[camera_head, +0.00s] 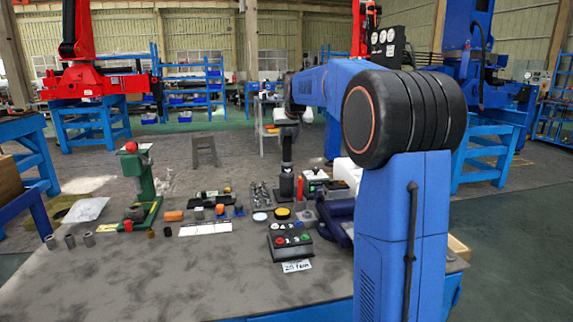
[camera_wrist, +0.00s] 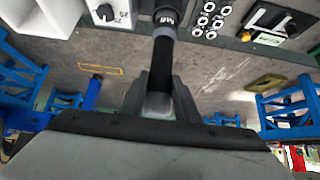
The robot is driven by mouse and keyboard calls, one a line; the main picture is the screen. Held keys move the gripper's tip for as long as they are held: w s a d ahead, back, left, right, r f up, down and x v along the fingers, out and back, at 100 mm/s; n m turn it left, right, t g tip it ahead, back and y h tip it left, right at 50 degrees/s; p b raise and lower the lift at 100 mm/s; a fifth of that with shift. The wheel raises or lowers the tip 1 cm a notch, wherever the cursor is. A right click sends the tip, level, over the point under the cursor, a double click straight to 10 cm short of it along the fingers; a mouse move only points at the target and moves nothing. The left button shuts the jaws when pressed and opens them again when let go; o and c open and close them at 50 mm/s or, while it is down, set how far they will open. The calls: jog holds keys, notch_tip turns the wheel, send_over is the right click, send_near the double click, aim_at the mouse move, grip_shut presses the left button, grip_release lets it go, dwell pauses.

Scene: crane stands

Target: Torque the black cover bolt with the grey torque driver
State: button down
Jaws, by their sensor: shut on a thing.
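My gripper (camera_head: 287,148) points down over the back middle of the bench. In the wrist view my gripper (camera_wrist: 162,85) is shut on a tool with a grey lower body and a black shaft (camera_wrist: 162,62). I take this tool for the grey torque driver. A dark end piece with white lettering (camera_wrist: 166,16) lines up with its far end; I cannot tell whether it is part of the tool. In the head view a black upright cylinder (camera_head: 286,186) stands directly below the gripper. I cannot pick out the black cover bolt for certain.
A black button box (camera_head: 290,241) with a label card stands at the front. A green stand with a red knob (camera_head: 132,148) is at left. Small grey cylinders (camera_head: 69,241) sit at the left edge. The front left bench top (camera_head: 150,285) is clear. My blue arm hides the bench's right part.

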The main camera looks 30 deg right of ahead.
jog(key=shift+r, duration=4.95)
jog(key=shift+s, duration=0.15)
